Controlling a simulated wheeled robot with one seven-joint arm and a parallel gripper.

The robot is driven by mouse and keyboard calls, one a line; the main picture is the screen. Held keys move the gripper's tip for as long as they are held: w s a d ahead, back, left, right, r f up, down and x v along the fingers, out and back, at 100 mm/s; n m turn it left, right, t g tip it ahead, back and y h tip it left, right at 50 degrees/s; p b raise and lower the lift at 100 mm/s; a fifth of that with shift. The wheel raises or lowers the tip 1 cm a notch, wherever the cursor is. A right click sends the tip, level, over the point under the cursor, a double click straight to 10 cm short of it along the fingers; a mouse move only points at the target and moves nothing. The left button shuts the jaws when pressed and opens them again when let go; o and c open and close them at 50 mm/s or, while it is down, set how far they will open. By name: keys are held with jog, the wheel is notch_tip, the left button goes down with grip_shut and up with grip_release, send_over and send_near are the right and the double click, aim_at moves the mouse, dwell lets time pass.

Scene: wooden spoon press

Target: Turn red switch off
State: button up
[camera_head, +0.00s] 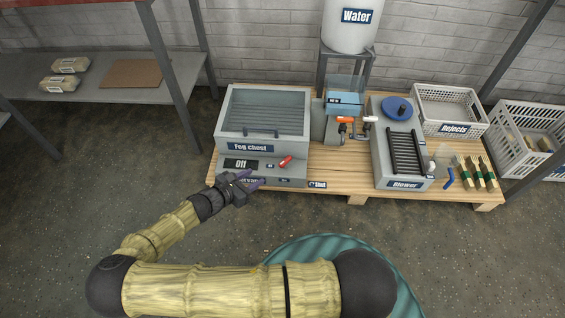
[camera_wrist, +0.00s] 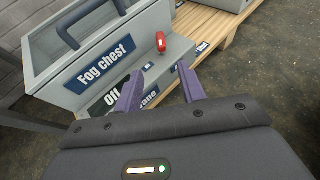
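The red switch (camera_head: 286,162) is a small red lever on the front ledge of the grey fog chest (camera_head: 262,130). It leans toward the upper right in the head view and also shows in the wrist view (camera_wrist: 161,42). A dark display (camera_head: 241,163) left of it reads "Off". My gripper (camera_head: 255,181) is in front of the chest, left of and nearer than the switch. In the wrist view its purple fingers (camera_wrist: 158,85) are spread apart with nothing between them, short of the switch. The lower label is partly hidden by the fingers.
The chest stands on a wooden pallet (camera_head: 340,160) with a water tank (camera_head: 350,25), the blower (camera_head: 399,150) and a white rejects crate (camera_head: 450,108). Several brushes lie at the right. A metal shelf (camera_head: 110,90) is at left. Floor in front is clear.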

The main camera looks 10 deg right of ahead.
aim_at(284, 161)
jog(key=b+x, duration=0.7)
jog(key=x, duration=0.7)
jog(key=shift+d+f+b, duration=0.25)
jog(key=shift+f+b, duration=0.1)
jog(key=shift+w+d, duration=0.45)
jog(key=shift+d, duration=0.05)
grip_shut()
